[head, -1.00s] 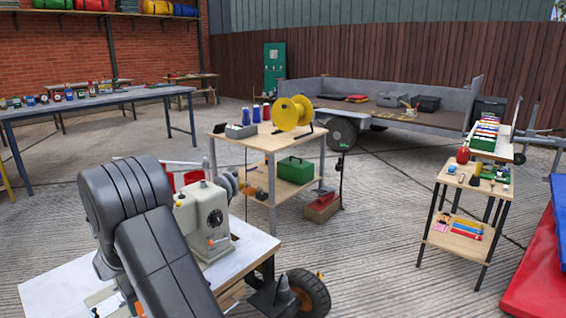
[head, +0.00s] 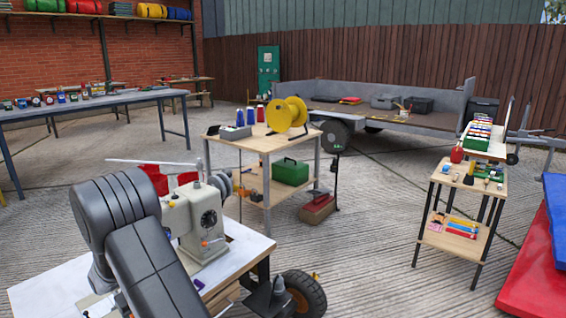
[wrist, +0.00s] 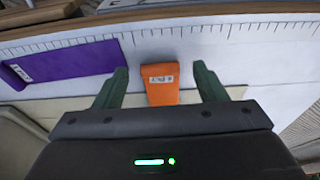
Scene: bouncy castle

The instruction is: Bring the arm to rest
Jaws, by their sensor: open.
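My gripper (wrist: 160,84) shows in the wrist view with its two green fingers apart. An orange block with a small white label (wrist: 161,82) lies between and beyond the fingertips, and neither finger visibly touches it. It rests on a pale surface with ruler marks along its far edge. In the head view my grey arm reaches down at the lower left beside a beige sewing machine (head: 203,215); my gripper is hidden there.
A purple piece (wrist: 65,65) lies left of my fingers. The sewing machine stands on a white-topped table (head: 245,250). Behind is a wooden trolley (head: 262,143) with a yellow reel (head: 287,114). A small tool stand (head: 465,185) is at right. Concrete floor between is open.

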